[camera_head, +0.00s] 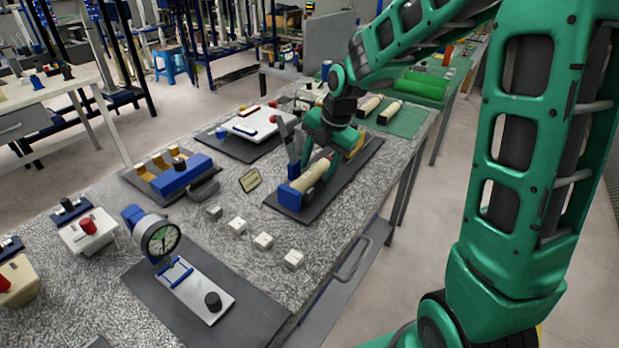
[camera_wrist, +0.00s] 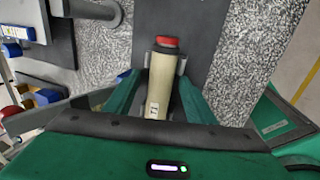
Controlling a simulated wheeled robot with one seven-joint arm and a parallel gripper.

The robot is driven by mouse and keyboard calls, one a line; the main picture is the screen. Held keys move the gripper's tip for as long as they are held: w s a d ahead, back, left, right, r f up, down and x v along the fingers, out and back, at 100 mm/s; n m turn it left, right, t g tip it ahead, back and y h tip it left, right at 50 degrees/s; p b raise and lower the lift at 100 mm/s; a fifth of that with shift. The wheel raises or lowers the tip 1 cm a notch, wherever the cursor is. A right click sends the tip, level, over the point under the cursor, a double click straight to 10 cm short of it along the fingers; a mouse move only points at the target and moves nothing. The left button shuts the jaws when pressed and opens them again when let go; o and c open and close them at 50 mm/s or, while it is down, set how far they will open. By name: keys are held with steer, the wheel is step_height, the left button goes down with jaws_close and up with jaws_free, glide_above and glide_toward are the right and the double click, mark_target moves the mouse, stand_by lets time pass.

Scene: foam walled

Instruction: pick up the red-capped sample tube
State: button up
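In the wrist view, the sample tube (camera_wrist: 161,85) is cream with a red cap (camera_wrist: 167,42) at its far end and a small white label on its body. My gripper (camera_wrist: 165,62) has one green finger on each side of it, with the grey tips close to the tube just below the cap. Contact on both sides is not clear. In the head view, my gripper (camera_head: 322,165) is low over a dark mat (camera_head: 357,168), around a cream cylinder (camera_head: 318,168). A blue block (camera_head: 289,197) stands at the cylinder's near end. No red cap shows clearly there.
A dial gauge (camera_head: 161,238) and a blue rack with yellow parts (camera_head: 186,176) stand further left. A green roll (camera_head: 421,88) lies behind.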

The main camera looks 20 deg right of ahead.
steer(key=c, duration=1)
jaws_close()
steer(key=shift+r, duration=0.2)
